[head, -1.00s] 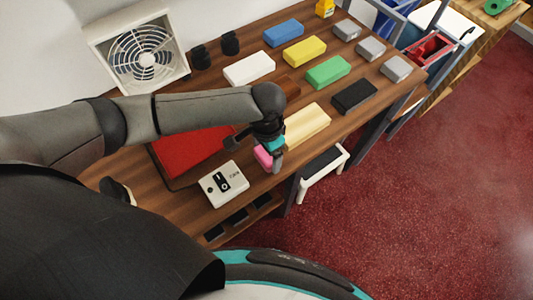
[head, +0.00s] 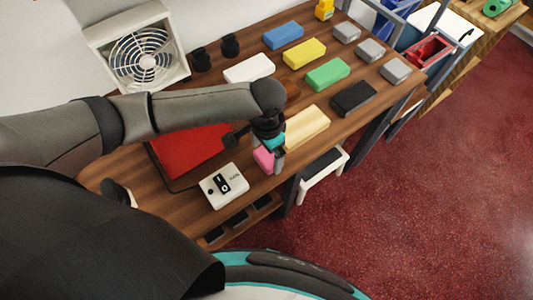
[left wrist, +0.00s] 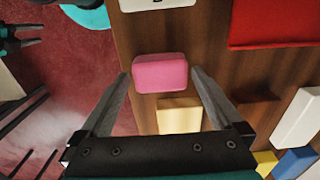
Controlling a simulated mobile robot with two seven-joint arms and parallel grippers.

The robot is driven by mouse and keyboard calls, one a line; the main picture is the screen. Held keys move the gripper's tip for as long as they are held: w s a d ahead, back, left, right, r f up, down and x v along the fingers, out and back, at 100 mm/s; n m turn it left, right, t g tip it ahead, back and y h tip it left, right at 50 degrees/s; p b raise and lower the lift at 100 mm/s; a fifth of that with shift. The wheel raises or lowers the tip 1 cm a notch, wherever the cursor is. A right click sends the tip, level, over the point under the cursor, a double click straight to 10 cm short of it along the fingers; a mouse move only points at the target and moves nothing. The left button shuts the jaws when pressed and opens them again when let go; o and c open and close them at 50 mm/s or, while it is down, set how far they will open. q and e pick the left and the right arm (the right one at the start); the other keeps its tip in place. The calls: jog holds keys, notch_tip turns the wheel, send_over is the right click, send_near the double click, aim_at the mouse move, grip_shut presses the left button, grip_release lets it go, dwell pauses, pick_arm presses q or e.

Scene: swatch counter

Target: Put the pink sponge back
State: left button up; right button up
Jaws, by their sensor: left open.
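The pink sponge (head: 264,159) lies on the wooden counter (head: 194,203) near its front edge, partly hidden by my left gripper (head: 271,146) in the head view. In the left wrist view the pink sponge (left wrist: 160,73) shows whole. The open fingers of my left gripper (left wrist: 160,74) stand on either side of it, with a small gap each side. A cream sponge (head: 306,125) lies just beyond it. What looks like my right gripper (left wrist: 25,35) shows at the upper left of the left wrist view, small and dark.
Blue (head: 283,35), yellow (head: 304,52), green (head: 328,73), white (head: 249,68) and black (head: 354,97) blocks lie farther along the counter. A white switch box (head: 223,187) and a red sheet (head: 188,155) are near the gripper. A white-framed stool (head: 323,180) stands below the front edge.

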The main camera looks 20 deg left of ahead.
aim_at(266, 157)
pick_arm(q)
notch_tip(266, 157, up, 10)
jog(key=p, duration=0.1)
jog(key=shift+p, duration=0.35)
jog(key=shift+s, duration=0.1)
